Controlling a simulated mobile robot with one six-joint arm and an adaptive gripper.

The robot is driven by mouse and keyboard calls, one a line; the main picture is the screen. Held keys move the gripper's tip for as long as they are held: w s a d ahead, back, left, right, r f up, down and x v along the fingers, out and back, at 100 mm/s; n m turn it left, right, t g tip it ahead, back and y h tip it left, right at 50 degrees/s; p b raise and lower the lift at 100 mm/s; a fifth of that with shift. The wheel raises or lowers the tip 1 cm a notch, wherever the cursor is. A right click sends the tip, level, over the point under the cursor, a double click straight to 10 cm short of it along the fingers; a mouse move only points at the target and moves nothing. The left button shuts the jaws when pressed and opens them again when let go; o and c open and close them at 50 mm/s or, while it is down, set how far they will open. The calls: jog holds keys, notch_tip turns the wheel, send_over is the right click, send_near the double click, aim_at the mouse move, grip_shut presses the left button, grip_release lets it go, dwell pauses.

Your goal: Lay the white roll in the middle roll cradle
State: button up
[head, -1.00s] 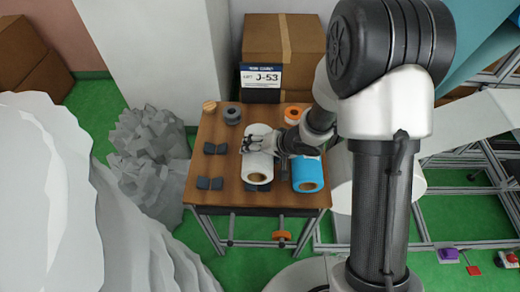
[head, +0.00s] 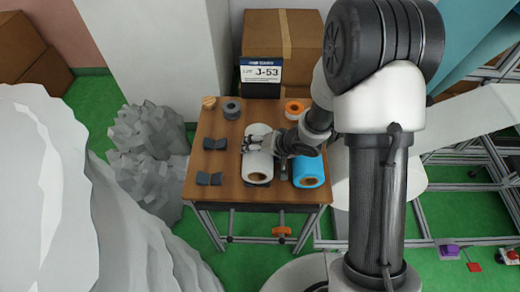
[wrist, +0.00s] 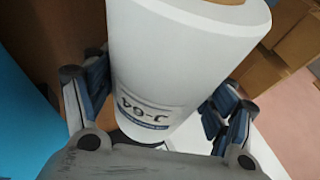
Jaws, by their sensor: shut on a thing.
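The white roll (head: 258,168) is over the middle of the wooden table, its brown core end facing the front edge. My gripper (head: 260,142) is shut on it from above. In the wrist view my gripper (wrist: 158,80) has blue-grey fingers on both sides of the white roll (wrist: 185,50), which carries a label that looks like J-64, upside down. The middle roll cradle (head: 257,184) shows only as a dark sliver under the roll's front end. I cannot tell whether the roll rests on it or hovers just above.
A blue roll (head: 308,170) lies close on the right. Dark empty cradle blocks (head: 209,179) sit on the left, with more behind (head: 215,144). Grey (head: 231,110), orange (head: 294,109) and tan (head: 209,102) small rolls stand at the back. A J-53 sign (head: 261,75) leans before a carton.

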jog(key=shift+f, duration=0.25)
jog(key=o, duration=1.3)
jog(key=s+d+r+t+h, duration=0.2)
jog(key=s+d+r+h, duration=0.15)
jog(key=d+r, duration=0.7)
jog(key=s+d+r+t+h, duration=0.2)
jog(key=d+r+h, duration=0.2)
jog(key=d+r, duration=0.7)
jog(key=s+a+r+g, duration=0.1)
jog(key=s+a+r, duration=0.1)
jog(key=s, duration=0.4)
jog(key=s+a+r+n+g+y, duration=0.1)
jog(key=s+a+r, duration=0.1)
jog(key=s, duration=0.5)
jog(key=s+a+r+g+y, duration=0.1)
jog(key=s+a+r+g, duration=0.1)
jog(key=s, duration=0.5)
jog(key=shift+s+a+r+n, duration=0.1)
jog(key=shift+s+a+n, duration=0.05)
jog(key=shift+a, duration=0.3)
jog(key=shift+s+a+n, duration=0.1)
jog(key=shift+a+n, duration=0.05)
jog(key=shift+a, duration=0.3)
